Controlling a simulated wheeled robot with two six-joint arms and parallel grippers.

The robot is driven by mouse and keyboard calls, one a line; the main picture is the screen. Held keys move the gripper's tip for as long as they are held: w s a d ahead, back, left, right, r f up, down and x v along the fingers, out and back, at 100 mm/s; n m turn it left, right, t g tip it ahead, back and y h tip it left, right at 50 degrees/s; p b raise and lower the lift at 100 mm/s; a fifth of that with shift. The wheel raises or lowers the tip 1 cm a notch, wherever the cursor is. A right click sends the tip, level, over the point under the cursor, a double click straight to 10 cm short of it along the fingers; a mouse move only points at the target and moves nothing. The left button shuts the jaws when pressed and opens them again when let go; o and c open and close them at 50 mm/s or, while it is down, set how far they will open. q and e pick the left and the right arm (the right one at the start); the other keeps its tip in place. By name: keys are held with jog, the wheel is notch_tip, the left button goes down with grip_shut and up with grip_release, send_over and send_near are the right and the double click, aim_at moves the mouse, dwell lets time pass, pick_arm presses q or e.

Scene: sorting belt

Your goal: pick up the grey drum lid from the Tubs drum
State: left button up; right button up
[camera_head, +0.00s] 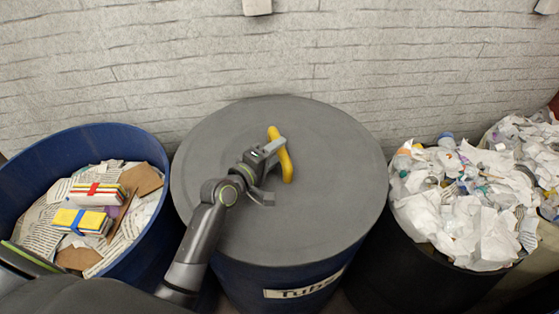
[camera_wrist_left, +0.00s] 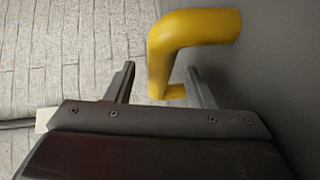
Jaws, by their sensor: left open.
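The grey drum lid (camera_head: 320,200) lies flat on the blue Tubs drum (camera_head: 330,262), whose white label shows at the front. A yellow handle (camera_head: 281,158) stands up on the lid; it also shows in the left wrist view (camera_wrist_left: 180,40). My left gripper (camera_head: 275,172) is over the lid at the handle, its jaws open. In the left wrist view its two fingers (camera_wrist_left: 158,85) point toward the handle, and the handle's lower part shows between them. Whether a finger touches the handle I cannot tell. My right gripper is not in view.
A blue bin (camera_head: 152,232) with newspaper, cardboard and tied bundles stands at the left. A dark bin (camera_head: 385,250) heaped with crumpled paper and bottles stands at the right. A pale brick wall (camera_head: 200,60) rises behind the drums.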

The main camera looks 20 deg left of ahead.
pick_arm(q)
grip_shut()
dwell(1.3)
jog(key=shift+r, duration=0.15)
